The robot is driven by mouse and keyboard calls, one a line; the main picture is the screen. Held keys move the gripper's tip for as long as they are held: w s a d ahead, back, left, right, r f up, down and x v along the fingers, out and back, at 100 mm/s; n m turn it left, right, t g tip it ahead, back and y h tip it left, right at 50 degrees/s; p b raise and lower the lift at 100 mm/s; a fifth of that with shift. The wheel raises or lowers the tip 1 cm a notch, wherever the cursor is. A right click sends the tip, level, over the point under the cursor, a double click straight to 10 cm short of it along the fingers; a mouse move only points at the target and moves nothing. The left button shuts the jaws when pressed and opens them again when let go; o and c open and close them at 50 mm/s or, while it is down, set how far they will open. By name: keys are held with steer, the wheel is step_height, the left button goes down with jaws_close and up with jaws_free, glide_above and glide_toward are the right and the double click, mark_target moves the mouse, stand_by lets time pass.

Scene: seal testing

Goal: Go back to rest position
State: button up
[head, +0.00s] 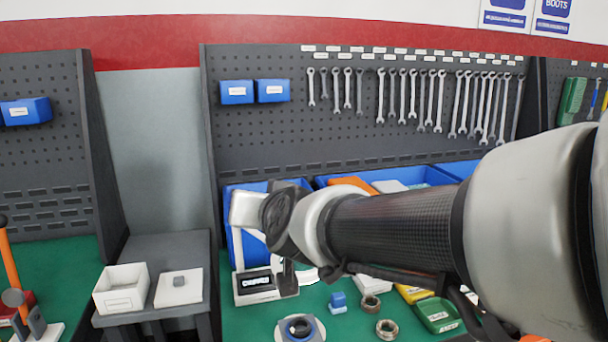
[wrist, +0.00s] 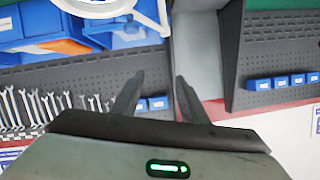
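My arm reaches in from the right in the head view, above the green bench top (head: 245,320), with its end in front of the pegboard. The fingers of my gripper cannot be made out in the head view. In the wrist view, which is upside down, my gripper (wrist: 160,76) has its two dark fingers apart. Nothing is between them, and only the pegboard and small blue bins (wrist: 157,103) show behind.
Below my arm stand a white device with a display (head: 257,281), a round fixture (head: 301,330), a small blue block (head: 338,300), metal rings (head: 387,329) and a green box (head: 438,315). Wrenches (head: 440,100) hang behind. A white bin (head: 121,290) stands on the left side table.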

steer(key=s+d+f+m+g+h, duration=0.1)
steer(key=s+d+f+g+h, duration=0.3)
steer(key=s+d, duration=0.7)
steer(key=s+d+f+g+h, duration=0.1)
steer(key=s+d+f+g, duration=0.2)
steer(key=s+d+f, duration=0.65)
step_height(320, 180, up, 24)
steer(key=d+p, duration=0.1)
steer(key=p, duration=2)
steer(key=shift+s+d, duration=0.2)
steer(key=shift+d, duration=0.05)
